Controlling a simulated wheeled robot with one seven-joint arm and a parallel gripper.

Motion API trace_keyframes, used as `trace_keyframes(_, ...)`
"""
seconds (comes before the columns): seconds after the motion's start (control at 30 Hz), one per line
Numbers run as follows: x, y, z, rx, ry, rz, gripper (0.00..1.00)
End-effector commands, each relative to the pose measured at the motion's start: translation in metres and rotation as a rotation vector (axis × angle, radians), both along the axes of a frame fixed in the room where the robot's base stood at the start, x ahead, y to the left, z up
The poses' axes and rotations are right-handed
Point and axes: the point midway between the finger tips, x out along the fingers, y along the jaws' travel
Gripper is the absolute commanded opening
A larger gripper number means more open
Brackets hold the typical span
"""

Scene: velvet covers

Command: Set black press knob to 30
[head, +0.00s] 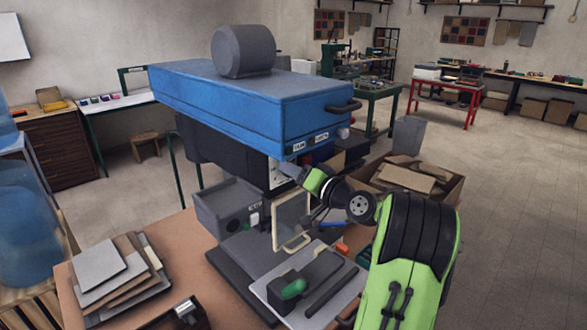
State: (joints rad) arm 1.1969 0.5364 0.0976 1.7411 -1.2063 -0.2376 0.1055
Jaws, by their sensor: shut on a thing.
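The press has a blue head (250,105) with a grey motor on top and a dark body (225,148) below it. A pale scale plate (279,180) shows on the front of the dark body; its marks are too small to read. My green and black arm reaches in from the lower right. My gripper (291,168) is at the press front beside this plate, just under the blue head, shut on what appears to be the black press knob. The knob itself is hidden by my gripper and wrist, so its setting cannot be read.
A clear guard with a pale frame (291,222) stands below my wrist. A grey box (226,206) is behind left, stacked plates (98,263) lie left, and a carton (408,178) stands behind my arm.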

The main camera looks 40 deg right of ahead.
Motion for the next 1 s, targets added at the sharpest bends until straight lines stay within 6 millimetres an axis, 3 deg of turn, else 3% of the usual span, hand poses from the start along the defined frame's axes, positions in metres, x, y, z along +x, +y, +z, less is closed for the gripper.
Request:
trace_keyframes(0.3, -0.0003, -0.0004, -0.0006, 0.101, 0.005, -0.001, 0.05)
trace_keyframes(0.77, -0.0002, -0.0004, -0.0013, 0.116, 0.005, -0.001, 0.05)
trace_keyframes(0.8, -0.0002, -0.0004, -0.0013, 0.115, 0.005, -0.001, 0.37)
trace_keyframes(0.97, -0.0002, -0.0003, -0.001, 0.115, 0.005, 0.0, 0.61)
trace_keyframes(1.0, -0.0001, -0.0004, -0.0009, 0.114, 0.005, 0.0, 0.61)
